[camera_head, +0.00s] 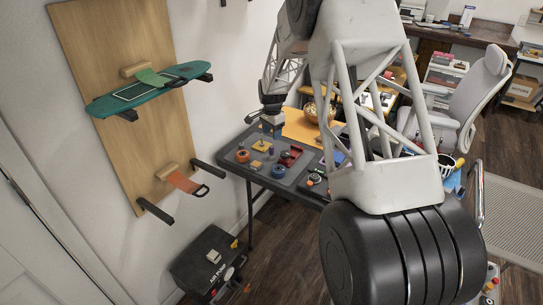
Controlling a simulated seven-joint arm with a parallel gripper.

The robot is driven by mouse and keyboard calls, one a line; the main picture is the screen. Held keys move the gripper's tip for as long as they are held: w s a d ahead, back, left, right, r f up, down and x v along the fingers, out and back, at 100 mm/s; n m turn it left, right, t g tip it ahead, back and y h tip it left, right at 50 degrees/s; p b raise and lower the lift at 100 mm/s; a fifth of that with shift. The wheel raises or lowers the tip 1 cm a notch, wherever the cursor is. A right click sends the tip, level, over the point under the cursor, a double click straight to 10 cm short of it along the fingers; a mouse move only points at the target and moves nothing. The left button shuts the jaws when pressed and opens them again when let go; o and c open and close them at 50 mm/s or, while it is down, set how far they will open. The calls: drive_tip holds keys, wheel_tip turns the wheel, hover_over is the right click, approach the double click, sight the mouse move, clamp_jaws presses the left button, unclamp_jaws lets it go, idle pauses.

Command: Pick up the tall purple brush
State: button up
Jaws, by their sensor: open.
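A small upright purple item (271,150), which looks like the tall purple brush, stands on the dark grey tray (232,163) on the table. It is too small for me to make out its bristles or handle. My gripper (272,133) is open and points down above the back of the tray, close above the purple item in the picture. I see nothing held between its fingers. I cannot tell the exact gap between gripper and item.
The tray also holds an orange roll (242,156), a yellow piece (262,146), a blue roll (278,171) and red parts (290,158). My arm hides part of the table's right side. A wooden wall rack with a teal skateboard (140,93) stands left.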

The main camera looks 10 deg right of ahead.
drive_tip(key=m, duration=0.1)
hover_over(271, 147)
wheel_tip(271, 147, down, 5)
drive_tip(key=shift+f, duration=1.3)
drive_tip(key=shift+d+f, duration=0.1)
drive_tip(key=shift+f, duration=2.5)
drive_tip(key=c, duration=1)
drive_tip(key=shift+r, duration=0.15)
